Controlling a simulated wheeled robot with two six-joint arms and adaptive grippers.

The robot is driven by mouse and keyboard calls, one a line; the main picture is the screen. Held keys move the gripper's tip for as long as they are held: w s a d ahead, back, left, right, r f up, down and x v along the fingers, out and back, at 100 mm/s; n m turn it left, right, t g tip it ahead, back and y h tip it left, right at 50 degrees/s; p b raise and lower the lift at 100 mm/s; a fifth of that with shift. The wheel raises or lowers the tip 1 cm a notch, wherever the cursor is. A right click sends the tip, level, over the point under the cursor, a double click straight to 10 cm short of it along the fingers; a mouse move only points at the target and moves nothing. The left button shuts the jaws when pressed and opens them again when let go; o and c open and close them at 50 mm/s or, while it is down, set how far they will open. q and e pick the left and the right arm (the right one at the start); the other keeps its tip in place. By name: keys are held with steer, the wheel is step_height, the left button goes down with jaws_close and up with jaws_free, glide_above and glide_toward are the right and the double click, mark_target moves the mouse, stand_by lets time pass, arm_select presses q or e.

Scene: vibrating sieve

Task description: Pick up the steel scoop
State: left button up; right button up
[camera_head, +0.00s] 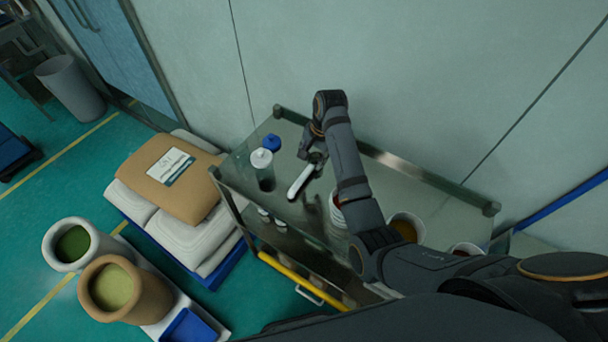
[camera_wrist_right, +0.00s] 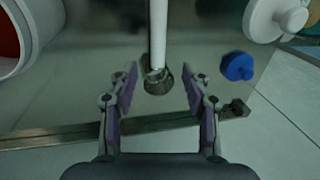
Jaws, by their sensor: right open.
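A long pale bar, which looks like the steel scoop (camera_head: 301,182), lies on the top shelf of the steel cart, its far end close to my right gripper (camera_head: 317,160). In the right wrist view the scoop (camera_wrist_right: 158,35) runs down from the top edge to a dark, rounded metal end between the finger lines. There my right gripper (camera_wrist_right: 159,75) is open, one finger on each side of that end, with a gap on both sides. I cannot tell its height above the shelf. My left gripper is not in view.
The cart's top shelf (camera_head: 236,175) also holds a white-lidded jar (camera_head: 263,168), a blue knob-like piece (camera_head: 271,142), stacked white dishes (camera_head: 337,212) and a tub with brown contents (camera_head: 405,228). A wall stands behind the cart; sacks (camera_head: 178,180) lie left of it.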

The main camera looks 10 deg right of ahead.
mark_target(307, 171)
steer(key=shift+w+a+f, duration=0.1)
steer(key=shift+w+f, duration=0.1)
steer(key=shift+f, duration=0.9)
steer(key=shift+w+f, duration=0.15)
steer(key=shift+f, duration=0.1)
steer(key=shift+f+p, duration=0.55)
steer(key=shift+p, duration=0.25)
steer(key=f, duration=0.2)
steer(key=p, duration=0.1)
steer(key=shift+a+f, duration=0.25)
steer(key=shift+f, duration=0.55)
steer(key=shift+w+f, duration=0.15)
steer(key=shift+f, duration=0.1)
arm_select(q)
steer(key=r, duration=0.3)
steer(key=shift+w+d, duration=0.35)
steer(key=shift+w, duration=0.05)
arm_select(e)
jaws_close()
